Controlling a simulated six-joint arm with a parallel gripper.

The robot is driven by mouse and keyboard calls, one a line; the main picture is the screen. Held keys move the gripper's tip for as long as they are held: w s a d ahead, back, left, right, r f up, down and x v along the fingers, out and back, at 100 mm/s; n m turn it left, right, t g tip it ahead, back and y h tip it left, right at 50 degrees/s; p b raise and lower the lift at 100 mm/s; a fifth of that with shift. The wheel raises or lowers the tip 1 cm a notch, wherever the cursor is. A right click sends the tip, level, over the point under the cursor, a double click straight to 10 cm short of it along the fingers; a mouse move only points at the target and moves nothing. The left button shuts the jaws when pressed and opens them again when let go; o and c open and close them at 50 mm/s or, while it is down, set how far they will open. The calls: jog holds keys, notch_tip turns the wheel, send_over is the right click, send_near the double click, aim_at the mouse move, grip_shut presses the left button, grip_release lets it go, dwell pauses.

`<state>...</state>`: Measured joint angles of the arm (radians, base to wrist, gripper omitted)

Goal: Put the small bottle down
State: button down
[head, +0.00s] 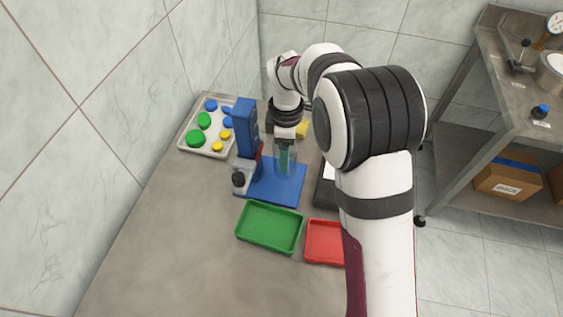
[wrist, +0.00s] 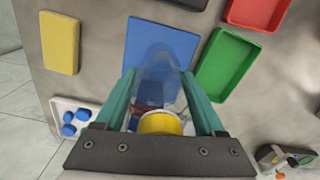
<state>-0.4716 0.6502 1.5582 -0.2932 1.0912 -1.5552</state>
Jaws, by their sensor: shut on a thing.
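My gripper (head: 285,165) points down over the blue mat (head: 268,192) in the head view. Its teal fingers (wrist: 162,105) are shut on the small bottle, which is clear and see-through (wrist: 163,72), with a round yellow top (wrist: 160,123) between the fingers in the wrist view. The bottle's body reaches away from my gripper toward the blue mat (wrist: 150,38). In the head view the clear bottle (head: 284,173) looks upright around the fingertips. I cannot tell whether its base touches the mat.
A white tray (head: 182,141) with several coloured caps lies behind. Green (head: 268,207) and red (head: 325,224) trays lie in front. The table's left front is clear.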

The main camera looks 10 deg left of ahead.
jog(key=shift+a+f, duration=0.25)
jog(key=shift+f, duration=0.9)
jog(key=shift+a+f, duration=0.25)
jog(key=shift+f, duration=0.9)
grip_release()
jog(key=shift+f, duration=0.1)
notch_tip(320, 180, up, 12)
jog(key=shift+r, duration=0.2)
jog(key=s+d+r+m, duration=0.6)
jog(key=s+d+m, duration=0.3)
jog(key=d+m, duration=0.15)
jog(key=s+d+f+m+y, duration=0.1)
jog(key=s+d+m, duration=0.2)
jog(key=s+m, duration=0.4)
jog(key=s+d+f+m, duration=0.2)
jog(key=s+d+m, duration=0.2)
jog(key=s+m, duration=0.4)
jog(key=s, duration=0.3)
jog(key=shift+d+y, duration=0.25)
jog(key=shift+y, duration=0.15)
